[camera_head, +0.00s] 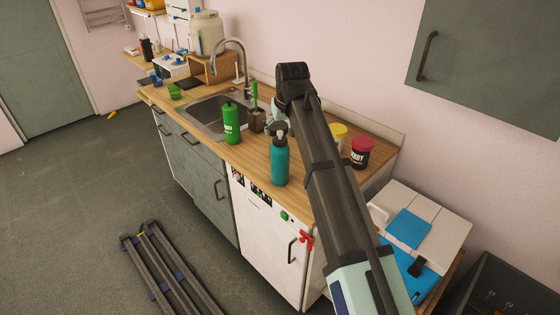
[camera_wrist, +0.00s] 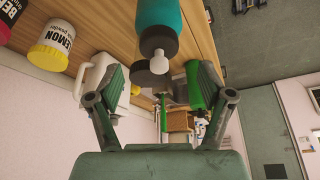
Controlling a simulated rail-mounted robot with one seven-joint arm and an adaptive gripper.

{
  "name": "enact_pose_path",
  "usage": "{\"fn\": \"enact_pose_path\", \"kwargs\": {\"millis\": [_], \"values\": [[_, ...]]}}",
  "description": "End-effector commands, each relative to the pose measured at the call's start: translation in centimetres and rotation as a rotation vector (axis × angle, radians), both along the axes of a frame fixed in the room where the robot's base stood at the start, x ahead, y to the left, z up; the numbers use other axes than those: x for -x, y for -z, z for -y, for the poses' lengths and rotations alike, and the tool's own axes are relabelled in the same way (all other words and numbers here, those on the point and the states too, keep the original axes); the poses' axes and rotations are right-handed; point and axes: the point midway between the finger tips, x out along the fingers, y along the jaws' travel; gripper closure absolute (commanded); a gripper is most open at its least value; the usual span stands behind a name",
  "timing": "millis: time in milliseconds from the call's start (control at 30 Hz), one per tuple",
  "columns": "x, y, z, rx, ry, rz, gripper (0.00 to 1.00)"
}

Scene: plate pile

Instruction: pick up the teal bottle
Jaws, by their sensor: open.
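The teal bottle (camera_head: 279,163) stands upright on the wooden counter near its front edge, with a dark cap and a pale spout. In the wrist view the teal bottle (camera_wrist: 158,14) is at the top centre, its cap end pointing down into the picture. My gripper (camera_wrist: 163,80) is open, one finger on each side of the picture, and nothing is held. The bottle's cap end appears in line with the gap between the fingers, without clear contact. In the head view my arm hides most of the gripper.
A green bottle (camera_head: 232,123) stands left of the teal bottle, by the sink (camera_head: 207,112). A berry tub (camera_head: 361,153) stands to the right. A lemon powder tub (camera_wrist: 52,45) and a white jug (camera_wrist: 97,78) show near the left finger in the wrist view.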

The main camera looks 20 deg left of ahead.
Motion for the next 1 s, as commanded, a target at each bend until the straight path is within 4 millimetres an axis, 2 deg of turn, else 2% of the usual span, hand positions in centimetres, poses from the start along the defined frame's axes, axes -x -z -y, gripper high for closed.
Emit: {"fn": "enact_pose_path", "kwargs": {"millis": [267,600,933,1000], "values": [[-0.3,1.1,-0.2,0.001,0.0,-0.001,0.2],[-1.4,4.7,-0.9,0.001,0.0,-0.001,0.2],[-1.5,5.2,-1.0,-0.001,0.0,0.001,0.2],[-1.5,5.2,-1.0,-0.001,0.0,0.001,0.45]]}}
